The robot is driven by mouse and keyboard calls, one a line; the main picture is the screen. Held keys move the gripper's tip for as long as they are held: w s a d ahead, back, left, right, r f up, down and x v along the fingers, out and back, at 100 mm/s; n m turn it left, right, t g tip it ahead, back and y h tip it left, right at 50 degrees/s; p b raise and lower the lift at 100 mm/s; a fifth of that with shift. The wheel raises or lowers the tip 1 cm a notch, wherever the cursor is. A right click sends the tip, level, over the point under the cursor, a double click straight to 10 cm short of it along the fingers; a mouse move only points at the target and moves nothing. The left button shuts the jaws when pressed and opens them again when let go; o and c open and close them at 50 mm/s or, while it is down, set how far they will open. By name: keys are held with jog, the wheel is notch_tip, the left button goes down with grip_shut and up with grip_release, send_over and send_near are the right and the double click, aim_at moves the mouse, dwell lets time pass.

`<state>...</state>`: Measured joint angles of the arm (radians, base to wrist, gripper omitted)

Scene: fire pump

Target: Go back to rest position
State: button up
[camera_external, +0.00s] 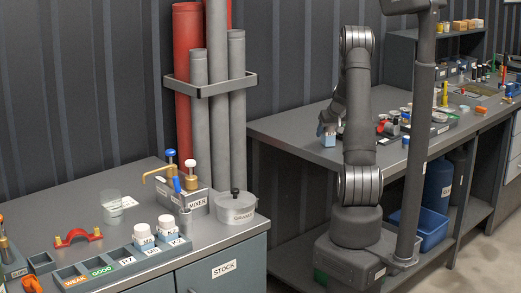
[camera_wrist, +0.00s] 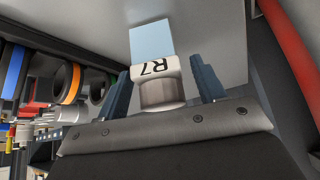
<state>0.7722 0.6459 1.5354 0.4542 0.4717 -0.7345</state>
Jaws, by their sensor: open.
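My gripper (camera_external: 328,127) hangs over the left end of the far bench. In the wrist view my gripper (camera_wrist: 163,84) has its two fingers apart. A small item labelled R7 (camera_wrist: 157,69), with a pale cylindrical top, lies between the fingers, with visible gaps to each side. A light blue face (camera_wrist: 151,38) adjoins it. In the external view a small light blue block (camera_external: 328,141) shows on the bench just below my gripper. Whether the fingers touch it is unclear there.
The far bench (camera_external: 290,126) carries several small parts right of my arm. A dark upright post (camera_external: 418,130) stands close to my arm's right. Tall pipes (camera_external: 237,90) stand behind, left of my arm. The near bench (camera_external: 35,215) holds jars and a labelled tray.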

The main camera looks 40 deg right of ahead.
jog(key=v, duration=1.2)
jog(key=x, duration=1.2)
jog(key=shift+w+r, duration=0.15)
jog(key=shift+w, duration=0.05)
notch_tip(320, 180, up, 4)
jog(key=s+d+r, duration=0.4)
jog(key=s+r, duration=0.3)
jog(key=s, duration=0.4)
notch_tip(320, 180, up, 11)
jog(key=w+a+n+y, duration=0.2)
jog(key=w+a+n, duration=0.2)
jog(key=w+a, duration=1.2)
jog(key=a, duration=0.2)
jog(key=shift+w+a+n+t+y, duration=0.3)
jog(key=shift+w+a, duration=0.05)
jog(key=shift+r, duration=0.1)
